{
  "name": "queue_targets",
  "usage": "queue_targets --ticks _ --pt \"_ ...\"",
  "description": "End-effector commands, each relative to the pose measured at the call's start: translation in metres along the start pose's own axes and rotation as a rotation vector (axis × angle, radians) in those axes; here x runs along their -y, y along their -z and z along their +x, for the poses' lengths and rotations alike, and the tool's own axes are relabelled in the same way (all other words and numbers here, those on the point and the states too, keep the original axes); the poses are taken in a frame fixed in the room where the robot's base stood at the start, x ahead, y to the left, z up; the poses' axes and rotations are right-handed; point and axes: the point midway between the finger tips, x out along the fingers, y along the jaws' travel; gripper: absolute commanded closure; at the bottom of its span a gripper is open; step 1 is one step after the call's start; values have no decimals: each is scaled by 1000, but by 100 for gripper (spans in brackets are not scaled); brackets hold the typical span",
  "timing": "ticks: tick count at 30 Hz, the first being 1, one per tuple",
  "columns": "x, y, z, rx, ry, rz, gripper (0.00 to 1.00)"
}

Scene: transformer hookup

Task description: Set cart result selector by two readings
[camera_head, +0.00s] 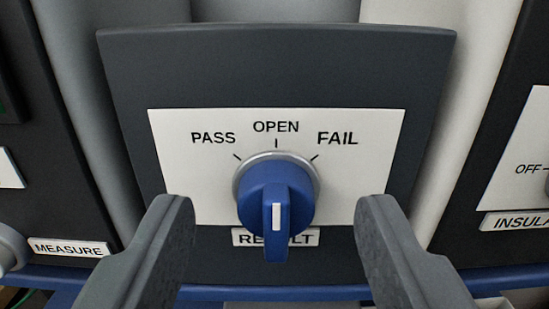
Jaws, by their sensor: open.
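The result selector is a blue knob (276,190) with a raised grip bar and a white line, in a silver ring on a white plate (190,170). The plate reads PASS at left, OPEN at top centre and FAIL at right, each with a tick. The grip bar stands upright in the picture, in line with the OPEN tick. A RESULT label (306,237) below is partly hidden by the knob. My gripper (275,208) is open, one finger on each side of the knob, with a clear gap in the picture on both sides. Depth to the knob is hard to tell.
The plate sits on a dark panel (275,70). At left, a MEASURE label (68,248) is beside a grey knob (12,248) cut by the edge. At right is a dark panel with an OFF mark and a partly cut INSULA… label (515,221). A blue rail runs below.

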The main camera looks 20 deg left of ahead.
Motion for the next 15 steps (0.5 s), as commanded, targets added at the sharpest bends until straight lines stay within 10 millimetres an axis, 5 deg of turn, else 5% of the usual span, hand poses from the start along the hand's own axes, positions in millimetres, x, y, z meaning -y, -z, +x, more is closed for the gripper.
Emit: queue_targets --ticks 15 --pt "0 0 18 1 -1 1 50"
